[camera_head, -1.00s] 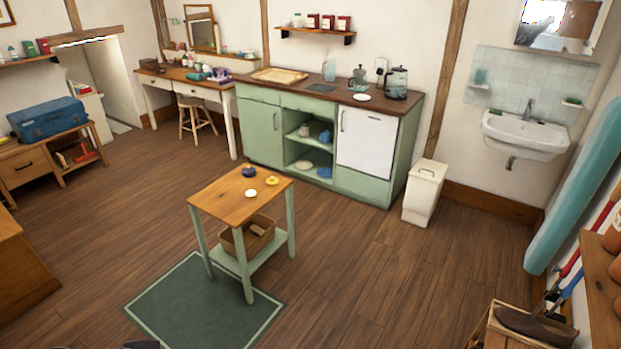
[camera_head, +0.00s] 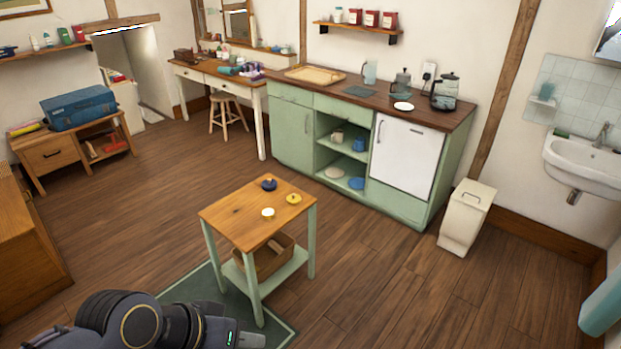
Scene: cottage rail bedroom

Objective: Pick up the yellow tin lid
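A small yellow lid (camera_head: 293,198) with a raised middle lies near the right edge of the small wooden-topped table (camera_head: 243,215). A dark blue lid-like piece (camera_head: 268,184) lies behind it to the left. A pale cream round piece (camera_head: 267,213) lies in front of it to the left. My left gripper (camera_head: 247,340) is at the bottom edge of the view, in front of and lower in the picture than the table, well apart from the yellow lid. Its fingers are too small and cut off to show whether it is open. My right gripper is out of view.
A wicker basket (camera_head: 264,258) sits on the table's lower shelf. A green rug (camera_head: 204,285) lies beneath. A green cabinet (camera_head: 293,135) stands behind, with a white bin (camera_head: 466,217) to its right. The wooden floor around the table is clear.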

